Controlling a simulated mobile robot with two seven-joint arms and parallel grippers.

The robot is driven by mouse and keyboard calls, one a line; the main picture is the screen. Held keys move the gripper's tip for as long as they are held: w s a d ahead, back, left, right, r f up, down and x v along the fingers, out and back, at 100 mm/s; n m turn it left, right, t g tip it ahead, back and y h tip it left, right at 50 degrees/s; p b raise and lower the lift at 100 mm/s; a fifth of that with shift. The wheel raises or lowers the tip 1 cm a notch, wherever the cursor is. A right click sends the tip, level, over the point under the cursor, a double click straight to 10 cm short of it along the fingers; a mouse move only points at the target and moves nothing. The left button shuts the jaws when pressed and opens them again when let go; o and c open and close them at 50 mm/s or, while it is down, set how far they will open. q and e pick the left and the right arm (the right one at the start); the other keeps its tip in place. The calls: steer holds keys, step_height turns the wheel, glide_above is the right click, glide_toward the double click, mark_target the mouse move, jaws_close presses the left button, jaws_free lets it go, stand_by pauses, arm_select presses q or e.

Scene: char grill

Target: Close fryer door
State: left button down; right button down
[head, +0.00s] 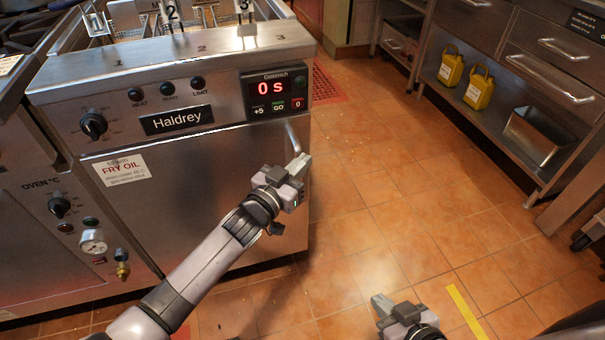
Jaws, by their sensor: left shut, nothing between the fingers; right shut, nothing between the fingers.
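The fryer door (194,200) is the large steel front panel under the Haldrey control panel, with a FRY OIL label on it. It looks flush or nearly flush with the fryer body; I cannot tell if a small gap is left. Its upright handle (291,137) is at the upper right of the door. My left gripper (302,162) is shut and empty, just below the handle and in front of the door's right edge; I cannot tell whether it touches. My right gripper (378,302) is shut and empty, low over the floor at the bottom.
An oven (50,200) stands to the left of the fryer. Fryer baskets sit on top of the fryer. A steel counter at the right holds yellow jugs (480,88) and a steel pan (540,135) on its lower shelf. The tiled floor (400,190) between is clear.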

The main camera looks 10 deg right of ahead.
arm_select(q)
steer(key=shift+w, duration=0.75)
arm_select(e)
steer(key=shift+w+a+r, duration=0.1)
steer(key=shift+w+r, duration=0.1)
steer(key=shift+w, duration=0.3)
arm_select(q)
steer(key=shift+s+a, duration=0.1)
arm_select(e)
steer(key=shift+s, duration=0.1)
